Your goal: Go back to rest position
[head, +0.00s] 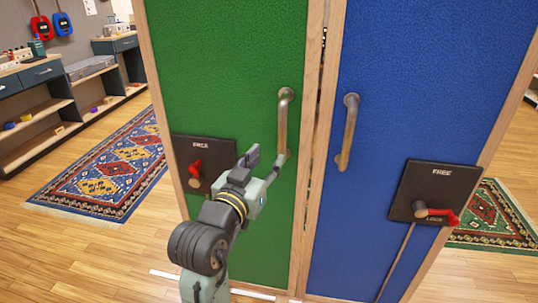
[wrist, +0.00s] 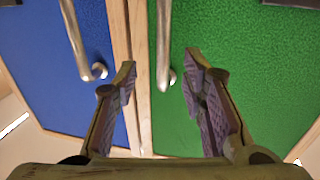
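My gripper (head: 268,159) is in front of the lower part of the green door (head: 225,60), close to the lower end of its metal handle (head: 282,122). In the wrist view my gripper (wrist: 161,68) is open, with its two fingers spread apart. The green door's handle (wrist: 163,42) appears between the fingertips there. I see no finger closed on it, and I cannot tell whether one touches it. My arm reaches up from the bottom of the head view.
A blue door (head: 400,80) with its own handle (head: 348,132) stands to the right. Dark lock plates with red levers sit on the green door (head: 218,150) and blue door (head: 415,182). Shelves (head: 40,112) and a patterned rug (head: 100,180) lie left. Wooden floor is bare at lower left.

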